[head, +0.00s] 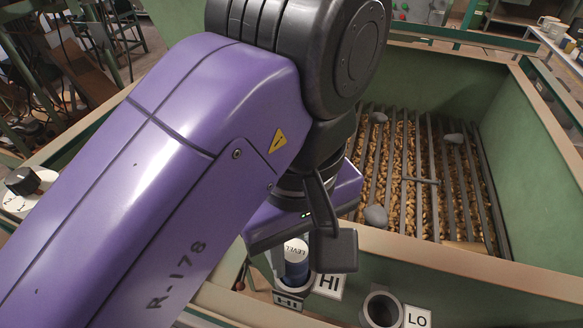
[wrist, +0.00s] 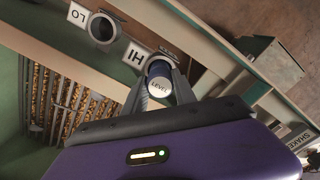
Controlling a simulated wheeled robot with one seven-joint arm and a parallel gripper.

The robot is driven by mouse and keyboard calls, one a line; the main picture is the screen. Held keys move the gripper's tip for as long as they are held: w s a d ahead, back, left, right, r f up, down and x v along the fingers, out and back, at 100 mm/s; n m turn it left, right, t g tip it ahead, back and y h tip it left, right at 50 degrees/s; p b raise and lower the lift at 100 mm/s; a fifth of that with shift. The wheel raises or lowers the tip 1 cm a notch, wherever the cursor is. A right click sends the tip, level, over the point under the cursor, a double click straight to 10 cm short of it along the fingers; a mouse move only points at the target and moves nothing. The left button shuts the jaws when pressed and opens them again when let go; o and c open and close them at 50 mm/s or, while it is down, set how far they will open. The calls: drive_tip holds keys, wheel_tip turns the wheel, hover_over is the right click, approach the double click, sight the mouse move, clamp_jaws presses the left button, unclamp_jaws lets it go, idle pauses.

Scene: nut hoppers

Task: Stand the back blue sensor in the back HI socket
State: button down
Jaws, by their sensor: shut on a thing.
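The blue sensor (head: 297,270) has a white cap marked LEVEL and stands about upright between the fingers of my gripper (head: 312,250). In the wrist view its cap (wrist: 159,87) shows between the two fingertips (wrist: 162,84). My gripper is shut on it. I cannot tell how deep the lower end sits.
The LO socket (head: 382,311) is empty, to the right of HI; it also shows in the wrist view (wrist: 103,28). The green hopper (head: 440,75) holds nuts under a bar grate (head: 410,180) with several grey lumps. A dark knob (head: 22,180) is at far left.

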drive_tip(key=shift+f, duration=0.6)
idle(0.6)
drive_tip(key=c, duration=1.3)
unclamp_jaws()
wheel_tip(320, 180, up, 8)
drive_tip(key=p, duration=0.8)
drive_tip(key=shift+r, duration=0.2)
drive_tip(key=shift+r+p, duration=0.8)
drive_tip(key=shift+r, duration=0.55)
